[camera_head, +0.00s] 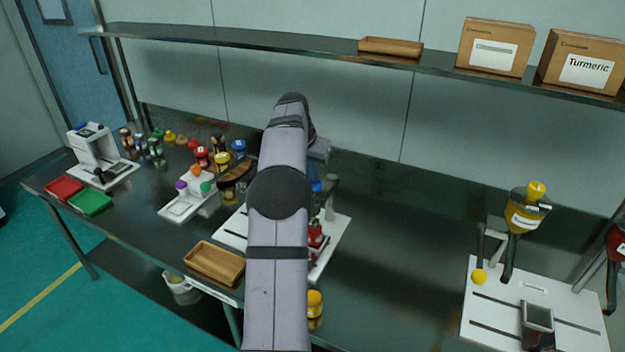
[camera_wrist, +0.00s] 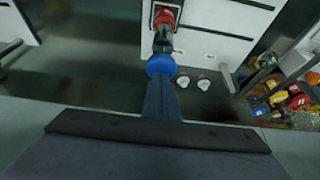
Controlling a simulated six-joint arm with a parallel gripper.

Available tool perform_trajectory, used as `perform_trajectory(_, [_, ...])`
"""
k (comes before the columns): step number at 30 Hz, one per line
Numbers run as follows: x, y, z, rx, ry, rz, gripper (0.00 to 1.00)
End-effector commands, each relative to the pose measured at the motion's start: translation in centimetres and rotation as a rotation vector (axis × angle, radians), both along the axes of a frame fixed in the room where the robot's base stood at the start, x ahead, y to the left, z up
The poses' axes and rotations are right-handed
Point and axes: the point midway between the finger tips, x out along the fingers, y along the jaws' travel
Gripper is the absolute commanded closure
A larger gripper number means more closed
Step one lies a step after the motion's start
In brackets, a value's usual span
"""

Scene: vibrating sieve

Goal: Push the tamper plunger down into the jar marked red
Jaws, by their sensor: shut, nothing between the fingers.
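My gripper (camera_wrist: 162,100) points away from the wrist camera, its dark fingers shut with nothing held. A round blue knob (camera_wrist: 161,65) lies right at the fingertips in the wrist view; I cannot tell whether they touch. The knob also shows beside my arm in the head view (camera_head: 315,185). Beyond it in the wrist view is a dark and clear body (camera_wrist: 163,40) with a red part (camera_wrist: 165,16), over a white base plate (camera_wrist: 217,14). In the head view a red-marked jar (camera_head: 315,236) stands on the white plate (camera_head: 335,243), partly hidden by my arm.
A yellow-lidded jar (camera_head: 315,301) and a wooden tray (camera_head: 214,263) are near the front edge. At the right is a white stand (camera_head: 545,289) with a yellow hopper (camera_head: 525,215). Several coloured jars crowd the left back. The bench right of centre is clear.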

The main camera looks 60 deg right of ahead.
Motion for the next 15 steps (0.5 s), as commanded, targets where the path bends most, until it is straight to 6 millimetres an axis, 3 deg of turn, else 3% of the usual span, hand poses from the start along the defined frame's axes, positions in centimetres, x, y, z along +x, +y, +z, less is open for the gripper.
perform_trajectory(15, [0.0, 0.1, -2.2, 0.005, 0.002, -0.001, 1.0])
